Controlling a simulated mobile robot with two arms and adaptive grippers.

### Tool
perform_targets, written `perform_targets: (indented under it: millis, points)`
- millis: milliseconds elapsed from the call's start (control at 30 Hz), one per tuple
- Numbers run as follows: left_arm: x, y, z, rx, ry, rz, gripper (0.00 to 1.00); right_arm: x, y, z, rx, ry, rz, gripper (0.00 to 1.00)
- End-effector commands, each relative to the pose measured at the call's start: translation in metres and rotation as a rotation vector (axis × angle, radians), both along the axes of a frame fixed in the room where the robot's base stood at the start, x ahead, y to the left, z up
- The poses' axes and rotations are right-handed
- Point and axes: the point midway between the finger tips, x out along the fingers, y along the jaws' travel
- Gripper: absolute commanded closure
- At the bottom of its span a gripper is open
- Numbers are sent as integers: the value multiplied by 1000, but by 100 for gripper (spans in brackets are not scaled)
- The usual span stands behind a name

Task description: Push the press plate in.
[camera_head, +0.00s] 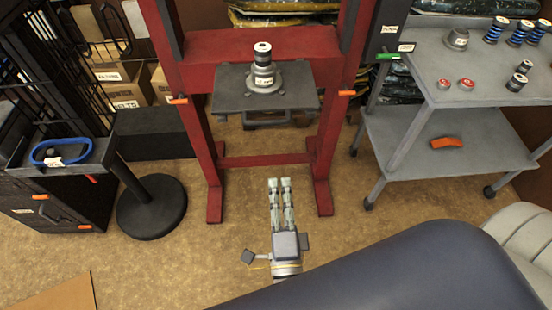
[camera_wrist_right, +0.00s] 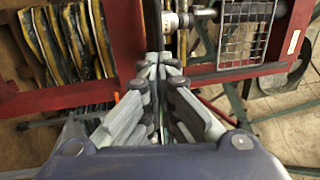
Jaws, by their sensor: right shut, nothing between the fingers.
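The press plate (camera_head: 232,97) is a dark flat plate set across the red press frame (camera_head: 203,135) in the head view. It sticks out in front of the uprights. A grey stepped part with a black and white top (camera_head: 263,73) stands upright on it. My right gripper (camera_head: 279,182) is below and in front of the plate, between the uprights' feet in the picture, apart from the plate. Its fingers are together and empty. The fingers also show in the right wrist view (camera_wrist_right: 158,62), pointing at red beams. I cannot make out the plate there. My left gripper is not in view.
A grey wheeled cart (camera_head: 430,125) with small parts on top stands at the right. A black round-based stand (camera_head: 151,208) and a dark cabinet (camera_head: 55,205) are at the left. A wire grid (camera_wrist_right: 246,30) shows in the wrist view. The floor before the press is clear.

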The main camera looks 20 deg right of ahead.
Motion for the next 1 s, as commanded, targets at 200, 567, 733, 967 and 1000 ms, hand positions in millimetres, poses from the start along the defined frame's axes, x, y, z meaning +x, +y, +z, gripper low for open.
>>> perform_targets:
  millis: [200, 567, 733, 967, 1000]
  points:
    - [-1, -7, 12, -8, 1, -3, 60, 33, -8, 11, -2, -4, 1, 100]
    - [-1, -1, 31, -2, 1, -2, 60, 103, -27, 23, -5, -1, 2, 100]
    - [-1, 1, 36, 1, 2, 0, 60, 122, -32, 25, -5, 1, 3, 100]
    - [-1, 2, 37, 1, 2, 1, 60, 130, -35, 25, -5, 2, 3, 100]
    - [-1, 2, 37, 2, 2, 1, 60, 130, -35, 25, -5, 2, 3, 100]
